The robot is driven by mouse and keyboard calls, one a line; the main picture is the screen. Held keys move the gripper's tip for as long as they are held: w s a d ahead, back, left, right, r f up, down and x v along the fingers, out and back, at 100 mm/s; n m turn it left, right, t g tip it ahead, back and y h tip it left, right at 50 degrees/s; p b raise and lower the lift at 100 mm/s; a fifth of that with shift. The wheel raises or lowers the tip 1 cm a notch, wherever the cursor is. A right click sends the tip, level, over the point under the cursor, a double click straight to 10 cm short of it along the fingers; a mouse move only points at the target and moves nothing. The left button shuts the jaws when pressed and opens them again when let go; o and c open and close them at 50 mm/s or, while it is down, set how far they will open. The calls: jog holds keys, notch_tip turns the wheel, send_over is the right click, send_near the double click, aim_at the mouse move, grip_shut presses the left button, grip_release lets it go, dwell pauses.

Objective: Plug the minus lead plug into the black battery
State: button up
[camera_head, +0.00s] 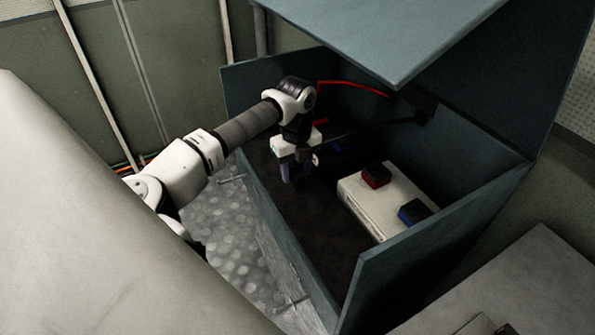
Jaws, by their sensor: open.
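My gripper (296,178) points down inside the open blue-grey box, near its left end, with its jaws open. A black lead (375,129) runs from the back wall of the box leftward to just beside my gripper. Its plug end is mostly hidden there, and I cannot tell whether it touches the jaws.
A cream battery (369,211) with a red terminal block (375,176) and a blue-and-black one (414,211) stands right of my gripper. A red lead (352,84) arcs along the back wall. The raised lid (400,35) overhangs the box (420,262). The dark floor in front is clear.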

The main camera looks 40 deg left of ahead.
aim_at(296, 167)
jog(key=c, duration=0.9)
jog(key=shift+r, duration=0.1)
jog(key=shift+c, duration=0.2)
jog(key=shift+r, duration=0.1)
jog(key=shift+r+p, duration=0.75)
jog(key=shift+r, duration=0.65)
jog(key=shift+r+p, duration=1.1)
jog(key=shift+r, duration=0.9)
